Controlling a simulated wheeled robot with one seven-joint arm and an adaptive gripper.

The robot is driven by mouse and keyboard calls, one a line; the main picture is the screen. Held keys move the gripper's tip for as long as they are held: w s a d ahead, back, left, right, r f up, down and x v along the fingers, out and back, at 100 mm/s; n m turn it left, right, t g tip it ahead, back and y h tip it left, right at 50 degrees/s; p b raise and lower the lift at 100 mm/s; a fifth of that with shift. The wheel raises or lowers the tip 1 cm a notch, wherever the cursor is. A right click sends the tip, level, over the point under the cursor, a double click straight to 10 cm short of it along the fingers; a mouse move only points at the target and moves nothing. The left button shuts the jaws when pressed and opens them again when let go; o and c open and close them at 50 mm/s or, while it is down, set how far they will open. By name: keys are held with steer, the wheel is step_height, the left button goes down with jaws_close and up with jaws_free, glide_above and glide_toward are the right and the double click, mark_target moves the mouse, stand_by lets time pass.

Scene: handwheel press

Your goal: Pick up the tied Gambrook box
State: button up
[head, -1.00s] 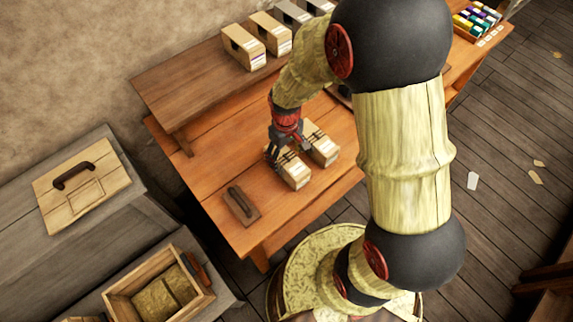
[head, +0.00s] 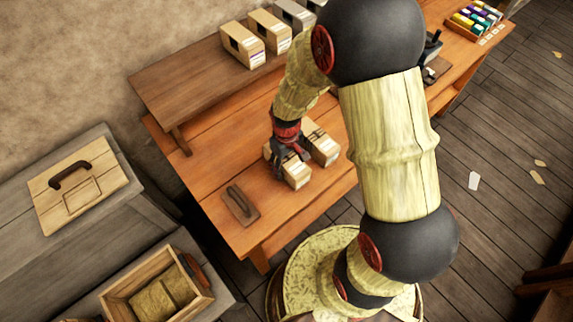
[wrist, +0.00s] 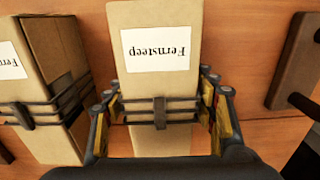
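A tan cardboard box tied with dark straps (wrist: 160,90) stands between the fingers of my gripper (wrist: 158,105). Its white label reads "Fernsteep", upside down in the wrist view. The same box (head: 297,174) shows on the bench in the head view, with my gripper (head: 288,155) over it. The fingers are open, one on each side of the box, with narrow gaps visible. I see no readable Gambrook label.
A dark plate with a handle (head: 240,205) lies on the wooden bench (head: 215,165), on the other side of the held-around box. Several boxes (head: 243,43) stand on the raised shelf behind. A crate (head: 158,290) and a handled lid (head: 80,188) are at left.

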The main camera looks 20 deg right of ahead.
steer(key=c, duration=0.8)
steer(key=shift+c, duration=0.2)
